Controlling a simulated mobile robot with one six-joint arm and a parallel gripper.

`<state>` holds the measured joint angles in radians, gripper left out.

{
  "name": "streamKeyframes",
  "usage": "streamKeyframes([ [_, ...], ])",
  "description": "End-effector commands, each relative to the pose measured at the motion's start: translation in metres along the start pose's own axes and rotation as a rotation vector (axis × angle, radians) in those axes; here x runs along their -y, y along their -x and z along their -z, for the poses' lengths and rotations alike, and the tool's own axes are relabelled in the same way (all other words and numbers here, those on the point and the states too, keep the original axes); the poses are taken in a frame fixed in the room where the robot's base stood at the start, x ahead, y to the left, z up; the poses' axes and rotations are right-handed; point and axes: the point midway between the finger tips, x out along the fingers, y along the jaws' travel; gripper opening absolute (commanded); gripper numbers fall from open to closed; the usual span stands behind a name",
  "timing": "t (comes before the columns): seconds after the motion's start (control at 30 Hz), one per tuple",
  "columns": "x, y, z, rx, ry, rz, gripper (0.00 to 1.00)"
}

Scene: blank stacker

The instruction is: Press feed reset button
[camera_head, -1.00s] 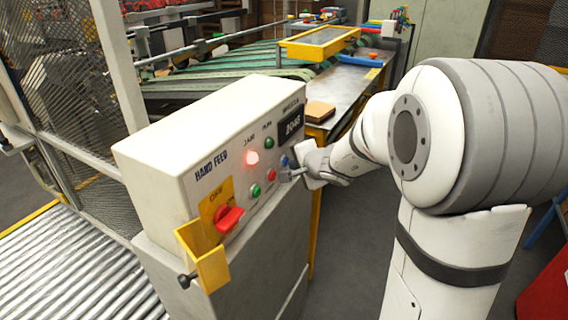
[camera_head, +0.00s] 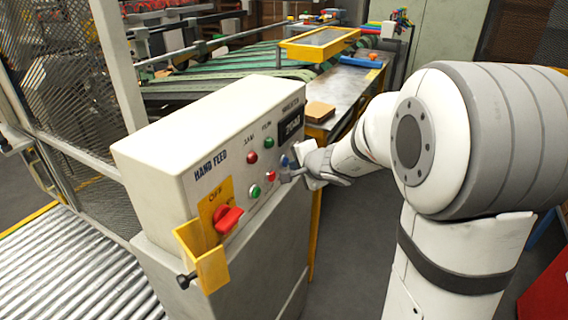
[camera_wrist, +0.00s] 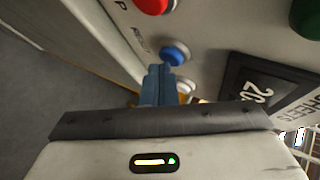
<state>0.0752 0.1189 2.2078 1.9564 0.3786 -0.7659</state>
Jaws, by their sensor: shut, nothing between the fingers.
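The HAND FEED control box (camera_head: 170,150) stands in the middle of the head view. My gripper (camera_head: 292,174) is at the box face, right of the red and green buttons. In the wrist view my gripper (camera_wrist: 158,72) is shut and empty, its fingertips at the blue button's edge. I cannot tell whether they touch it. The jam lamp (camera_head: 252,157) is dark red and unlit.
A red rotary switch (camera_head: 228,218) with a yellow guard (camera_head: 203,258) sits low on the box face. A digital display (camera_head: 290,124) is at upper right. A roller conveyor (camera_head: 75,275) lies left, and a mesh fence (camera_head: 65,80) stands behind.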

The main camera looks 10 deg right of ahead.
Motion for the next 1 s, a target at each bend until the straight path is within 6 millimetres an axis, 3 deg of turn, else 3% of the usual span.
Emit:
streamKeyframes([
  [0.57, -0.007, 0.010, 0.007, -0.001, 0.000, -0.001, 0.00],
  [1.0, -0.028, 0.038, 0.028, -0.003, -0.001, 0.000, 0.00],
])
